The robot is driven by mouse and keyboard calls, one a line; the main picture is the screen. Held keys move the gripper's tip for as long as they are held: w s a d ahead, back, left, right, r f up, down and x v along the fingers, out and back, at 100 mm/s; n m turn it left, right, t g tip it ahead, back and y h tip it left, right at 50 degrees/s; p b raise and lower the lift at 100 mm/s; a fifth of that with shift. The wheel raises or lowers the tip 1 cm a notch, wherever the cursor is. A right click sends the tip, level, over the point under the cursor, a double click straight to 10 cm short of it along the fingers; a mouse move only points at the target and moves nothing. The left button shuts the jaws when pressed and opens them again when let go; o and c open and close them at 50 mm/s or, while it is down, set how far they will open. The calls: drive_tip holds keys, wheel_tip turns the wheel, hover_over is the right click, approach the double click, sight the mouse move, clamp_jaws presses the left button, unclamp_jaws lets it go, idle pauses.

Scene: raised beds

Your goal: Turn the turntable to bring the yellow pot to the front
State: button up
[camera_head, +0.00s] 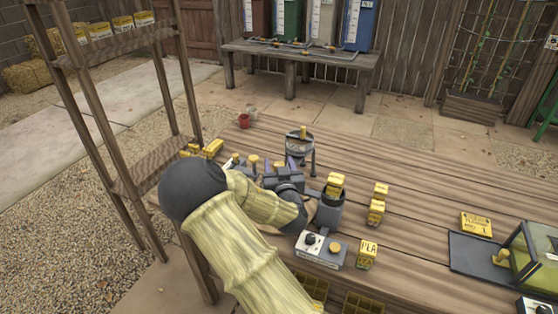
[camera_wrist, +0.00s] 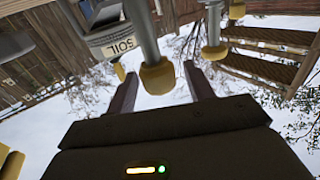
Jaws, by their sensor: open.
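I cannot make out the turntable or a yellow pot for certain; my arm hides part of the table's left side. A small red pot (camera_head: 243,121) and a pale pot (camera_head: 252,112) stand at the table's far left edge. My gripper (camera_head: 279,165) is low over the table, beyond my arm's elbow. In the wrist view my gripper (camera_wrist: 161,76) has its two fingers wide apart. A grey post with a yellow rounded tip (camera_wrist: 158,75) shows between them; I cannot tell whether it touches either finger. A second grey post with a yellow knob (camera_wrist: 213,50) is to the right.
A round metal stand (camera_head: 300,145) is just beyond my gripper. A grey container (camera_head: 329,213) with a yellow box, a control box (camera_head: 321,250) and yellow packets (camera_head: 367,254) are to the right. A wooden shelf (camera_head: 150,165) rises at left. The table's middle right is fairly clear.

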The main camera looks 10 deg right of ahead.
drive_tip(key=shift+c, duration=0.2)
drive_tip(key=c, duration=0.9)
drive_tip(key=shift+a+m+h, duration=0.1)
drive_tip(key=shift+m+h, duration=0.3)
drive_tip(key=shift+h, duration=0.3)
drive_tip(key=shift+m+g+h+b, duration=0.35)
drive_tip(key=shift+m+h, duration=0.45)
drive_tip(key=shift+h, duration=0.4)
drive_tip(key=m+g+h, duration=0.1)
drive_tip(key=h, duration=0.1)
drive_tip(key=shift+a+m+h, duration=0.1)
drive_tip(key=shift+m+h, duration=0.2)
drive_tip(key=shift+m, duration=0.1)
drive_tip(key=m+g+h+p, duration=0.1)
drive_tip(key=h, duration=0.1)
drive_tip(key=m+g+h+p, duration=0.1)
drive_tip(key=m+h, duration=0.1)
drive_tip(key=shift+r+g, duration=0.15)
drive_tip(key=shift+g, duration=0.1)
drive_tip(key=shift+m+g+h+p, duration=0.8)
drive_tip(key=shift+g+h+p, duration=0.05)
drive_tip(key=shift+g+h, duration=0.05)
drive_tip(key=shift+m+g+h, duration=0.3)
